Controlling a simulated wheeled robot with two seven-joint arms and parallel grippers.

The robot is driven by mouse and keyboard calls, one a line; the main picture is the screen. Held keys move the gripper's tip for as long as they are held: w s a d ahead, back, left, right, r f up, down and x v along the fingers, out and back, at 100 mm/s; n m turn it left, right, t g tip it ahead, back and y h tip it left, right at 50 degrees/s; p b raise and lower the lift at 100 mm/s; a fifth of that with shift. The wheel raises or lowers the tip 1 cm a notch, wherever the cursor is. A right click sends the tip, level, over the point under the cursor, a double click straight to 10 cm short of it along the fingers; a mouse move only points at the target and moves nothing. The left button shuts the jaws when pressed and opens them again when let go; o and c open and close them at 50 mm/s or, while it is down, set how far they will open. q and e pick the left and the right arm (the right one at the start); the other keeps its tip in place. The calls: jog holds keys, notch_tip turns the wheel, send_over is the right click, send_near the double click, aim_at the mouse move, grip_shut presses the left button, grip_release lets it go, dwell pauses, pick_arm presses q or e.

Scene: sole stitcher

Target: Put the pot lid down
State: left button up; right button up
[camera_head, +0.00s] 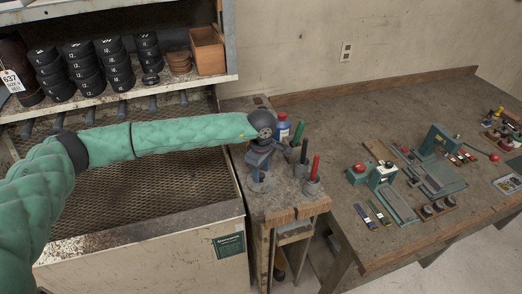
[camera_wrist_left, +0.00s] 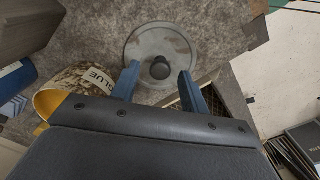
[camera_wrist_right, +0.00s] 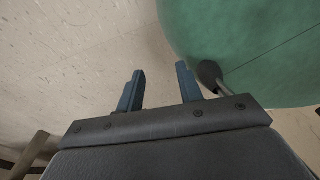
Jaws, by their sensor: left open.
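The pot lid (camera_wrist_left: 135,47) is a round, worn grey disc with a dark knob (camera_wrist_left: 160,68). It lies flat on the small bench in the left wrist view. In the head view the lid (camera_head: 263,184) shows only partly beneath my left gripper (camera_head: 259,163). That gripper is open and points down. In the left wrist view its two blue fingers (camera_wrist_left: 159,72) stand either side of the knob, with gaps showing. My right gripper (camera_wrist_right: 160,74) is open and empty in the right wrist view, away from the lid.
A container labelled GLUE (camera_wrist_left: 86,82) stands close beside the left gripper. Behind it in the head view are a blue bottle (camera_head: 283,127) and upright red- and black-handled tools (camera_head: 315,170). A metal shelf with black tins (camera_head: 80,70) is left; a workbench (camera_head: 320,120) is right.

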aim_at(261, 174)
pick_arm(q)
notch_tip(261, 174, up, 5)
jog(key=b, duration=0.3)
jog(key=shift+f, duration=0.2)
notch_tip(261, 174, up, 6)
jog(key=b, duration=0.3)
jog(key=shift+r, duration=0.25)
pick_arm(e)
jog(key=w+a+r, duration=0.2)
jog(key=w, duration=0.5)
jog(key=w+a+r, duration=0.2)
jog(key=w+r, duration=0.1)
jog(key=w, duration=0.4)
jog(key=shift+w+r+t, duration=0.2)
jog(key=shift+r+t, duration=0.15)
jog(key=shift+t, duration=0.05)
jog(key=shift+a, duration=0.1)
